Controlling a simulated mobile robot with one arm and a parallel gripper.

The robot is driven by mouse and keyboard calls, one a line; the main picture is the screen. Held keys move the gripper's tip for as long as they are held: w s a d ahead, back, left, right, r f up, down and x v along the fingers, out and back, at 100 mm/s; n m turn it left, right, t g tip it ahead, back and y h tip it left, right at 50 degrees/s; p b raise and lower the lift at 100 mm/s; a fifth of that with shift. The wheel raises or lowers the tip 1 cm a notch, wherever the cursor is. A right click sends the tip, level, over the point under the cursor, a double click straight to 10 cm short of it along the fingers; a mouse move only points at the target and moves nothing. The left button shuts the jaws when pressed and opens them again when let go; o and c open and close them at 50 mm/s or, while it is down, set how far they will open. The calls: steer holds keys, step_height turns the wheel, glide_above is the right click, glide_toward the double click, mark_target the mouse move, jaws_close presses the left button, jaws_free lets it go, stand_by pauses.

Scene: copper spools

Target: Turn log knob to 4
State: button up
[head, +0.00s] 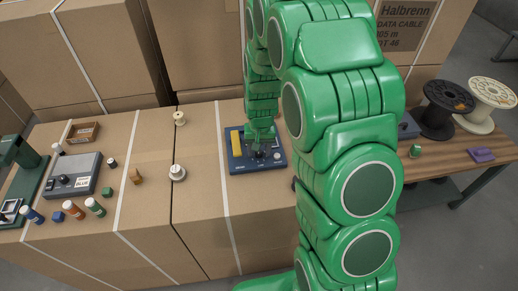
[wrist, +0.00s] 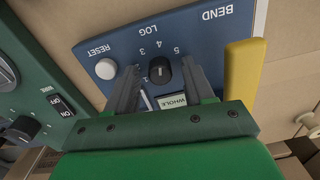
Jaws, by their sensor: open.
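The blue panel labelled BEND (wrist: 110,55) shows upside down in the wrist view. Its black LOG knob (wrist: 160,70) stands among printed numbers, with 3, 4 and 5 readable around its upper side. A pale mark shows on the knob, but I cannot tell surely which number it points to. My gripper (wrist: 161,64) is open, with one finger on each side of the knob and small gaps visible. In the head view, my gripper (head: 262,138) is over the blue device (head: 240,166), and the arm partly hides its controls.
The panel also has a white RESET button (wrist: 105,69), a WHOLE display (wrist: 172,101) and a yellow bar (wrist: 243,75). A green unit with an ON/OFF switch (wrist: 57,105) is at left. Spools, a grey device (head: 72,176) and bottles stand left on the boxes.

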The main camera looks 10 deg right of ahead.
steer(key=shift+r, duration=0.1)
step_height(320, 180, up, 7)
steer(key=shift+d+r, duration=0.1)
steer(key=shift+r, duration=0.2)
stand_by(0.4)
